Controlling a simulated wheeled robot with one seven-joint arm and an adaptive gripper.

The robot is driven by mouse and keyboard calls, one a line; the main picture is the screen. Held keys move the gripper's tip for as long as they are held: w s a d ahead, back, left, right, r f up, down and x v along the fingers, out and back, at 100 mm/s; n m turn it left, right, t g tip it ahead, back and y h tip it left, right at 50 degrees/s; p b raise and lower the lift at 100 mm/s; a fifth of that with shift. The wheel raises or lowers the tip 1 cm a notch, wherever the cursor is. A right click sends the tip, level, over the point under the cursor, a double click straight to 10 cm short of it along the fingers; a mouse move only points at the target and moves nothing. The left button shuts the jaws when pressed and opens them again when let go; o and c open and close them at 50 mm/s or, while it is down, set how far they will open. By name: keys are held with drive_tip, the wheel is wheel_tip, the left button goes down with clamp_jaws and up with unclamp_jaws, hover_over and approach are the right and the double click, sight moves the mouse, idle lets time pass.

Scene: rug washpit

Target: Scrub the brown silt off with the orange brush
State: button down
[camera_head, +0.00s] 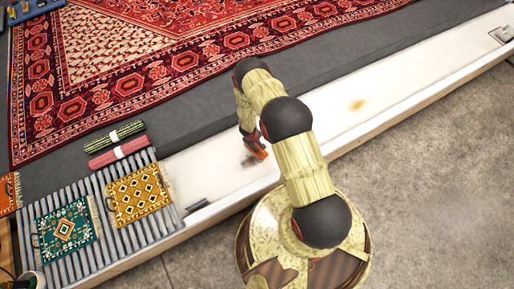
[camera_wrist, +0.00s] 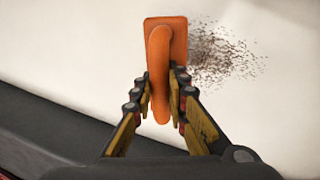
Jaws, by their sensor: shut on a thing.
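The orange brush (camera_wrist: 168,28) is held in my gripper (camera_wrist: 159,90), with its handle between the two fingers and its block facing away from me. In the head view the brush (camera_head: 255,147) shows as a small orange piece below my arm, over the white ledge. A speckled patch of dark brown silt (camera_wrist: 222,57) lies on the pale surface just right of the brush block in the wrist view. In the head view a faint dark smudge (camera_head: 250,161) shows beside the brush. I cannot tell whether the bristles touch the surface.
A yellow-brown stain (camera_head: 357,105) marks the white ledge (camera_head: 420,80) farther right. A slatted rack (camera_head: 105,229) with small patterned mats stands at left, near two rolled rugs (camera_head: 118,151). A large red rug (camera_head: 150,75) lies behind on dark flooring. A dark drain slot (camera_head: 196,205) is near the rack.

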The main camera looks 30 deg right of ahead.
drive_tip(key=shift+r+p, duration=1.2)
drive_tip(key=shift+r, duration=1.25)
